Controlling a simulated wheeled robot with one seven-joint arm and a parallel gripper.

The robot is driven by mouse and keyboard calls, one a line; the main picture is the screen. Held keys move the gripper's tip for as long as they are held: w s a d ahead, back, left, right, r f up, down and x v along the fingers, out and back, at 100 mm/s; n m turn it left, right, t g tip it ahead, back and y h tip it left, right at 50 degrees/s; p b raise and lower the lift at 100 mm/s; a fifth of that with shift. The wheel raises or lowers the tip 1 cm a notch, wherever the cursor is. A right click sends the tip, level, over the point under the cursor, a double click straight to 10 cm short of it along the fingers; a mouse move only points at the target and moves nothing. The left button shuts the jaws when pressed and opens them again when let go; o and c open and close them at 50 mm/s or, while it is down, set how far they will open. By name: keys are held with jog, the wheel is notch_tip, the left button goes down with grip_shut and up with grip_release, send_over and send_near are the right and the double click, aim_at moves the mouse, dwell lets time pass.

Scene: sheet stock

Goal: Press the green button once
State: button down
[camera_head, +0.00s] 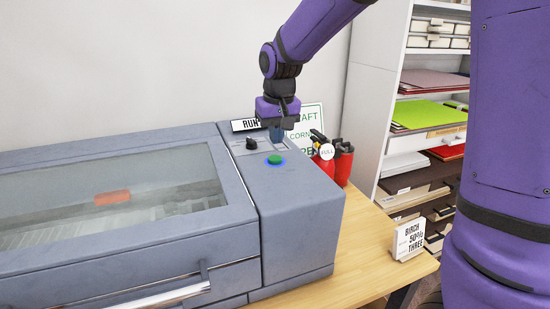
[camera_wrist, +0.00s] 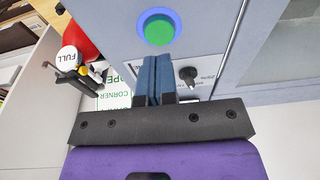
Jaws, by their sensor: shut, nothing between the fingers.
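The green button (camera_head: 275,160) sits in a blue ring on the top right panel of a grey machine (camera_head: 300,205). In the wrist view the green button (camera_wrist: 158,30) shows whole and uncovered, just beyond my fingertips. My gripper (camera_head: 276,140) is shut and empty, its fingers pointing down over the panel behind the button. In the wrist view my gripper's (camera_wrist: 158,60) two blue fingers are together, with their tips just short of the blue ring. I cannot tell how high the tips are above the panel.
A black knob (camera_head: 251,143) stands left of my gripper, near a "RUN" sign (camera_head: 245,125). A "BIRCH" card (camera_head: 410,240) stands on the wooden table (camera_head: 350,262). A shelf of sheets is at right.

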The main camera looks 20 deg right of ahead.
aim_at(277, 159)
jog(key=shift+r, duration=2.1)
jog(key=s+d+r+t, duration=0.1)
jog(key=s+d, duration=0.2)
jog(key=s, duration=1.1)
jog(key=s+d+r+t, duration=0.2)
jog(key=s+d, duration=0.2)
jog(key=s, duration=1)
jog(key=shift+s+r, duration=0.25)
jog(key=shift+r, duration=0.05)
